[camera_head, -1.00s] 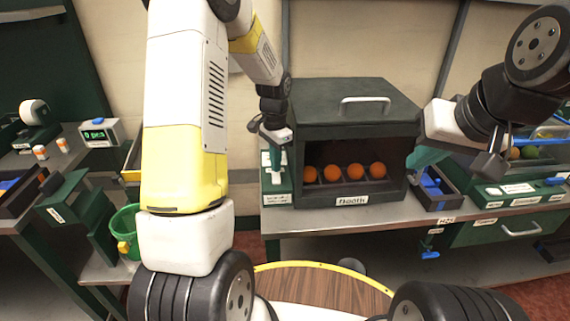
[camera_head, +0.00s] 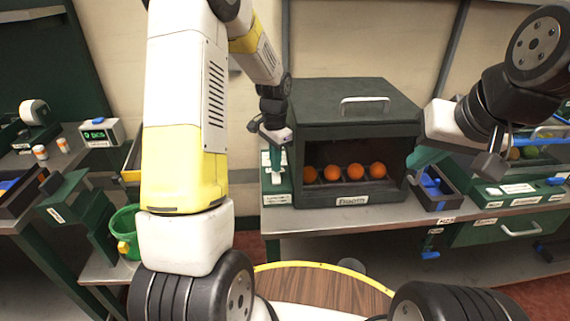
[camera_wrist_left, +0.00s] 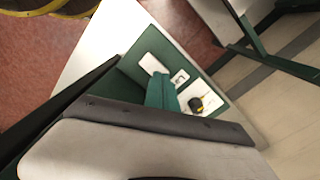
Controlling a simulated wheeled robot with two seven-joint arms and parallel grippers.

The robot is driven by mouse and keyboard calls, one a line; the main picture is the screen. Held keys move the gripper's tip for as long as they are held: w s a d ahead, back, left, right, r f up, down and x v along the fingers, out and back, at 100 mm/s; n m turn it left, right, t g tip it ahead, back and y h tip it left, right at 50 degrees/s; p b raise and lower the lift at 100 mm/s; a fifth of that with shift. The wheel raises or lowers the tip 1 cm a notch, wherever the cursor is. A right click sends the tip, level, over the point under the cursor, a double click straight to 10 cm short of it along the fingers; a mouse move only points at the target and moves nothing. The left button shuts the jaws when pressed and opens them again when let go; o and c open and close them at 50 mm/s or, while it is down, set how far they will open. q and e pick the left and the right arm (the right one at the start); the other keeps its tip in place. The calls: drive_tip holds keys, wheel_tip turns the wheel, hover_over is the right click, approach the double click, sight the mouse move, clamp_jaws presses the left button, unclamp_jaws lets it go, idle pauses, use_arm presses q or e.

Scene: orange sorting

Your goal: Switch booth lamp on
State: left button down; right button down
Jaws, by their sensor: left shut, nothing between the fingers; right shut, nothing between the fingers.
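The booth (camera_head: 360,114) is a dark box with an open front and several oranges (camera_head: 345,172) inside. I cannot tell whether its lamp is lit. The switch panel (camera_head: 277,187) is a green box with white plates at the booth's left side. My right gripper (camera_head: 424,158) is shut at the booth's right.
A dark tray (camera_head: 436,202) with blue items stands right of the booth. The bench edge (camera_head: 350,225) runs in front of the booth.

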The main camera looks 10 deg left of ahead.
sight(276, 174)
use_arm(q)
drive_tip(key=shift+f, duration=1)
idle(0.7)
drive_tip(key=shift+r, duration=3.55)
drive_tip(key=shift+r, duration=0.15)
drive_tip(key=s+d+r+n+t+h, duration=0.1)
drive_tip(key=s+r+n+t, duration=0.2)
drive_tip(key=s+r, duration=0.5)
drive_tip(key=s+d+r+n+t+h, duration=0.1)
drive_tip(key=s+r+n+t, duration=0.2)
drive_tip(key=s+r, duration=0.6)
drive_tip(key=s+n, duration=0.2)
drive_tip(key=s, duration=0.5)
drive_tip(key=shift+s, duration=0.15)
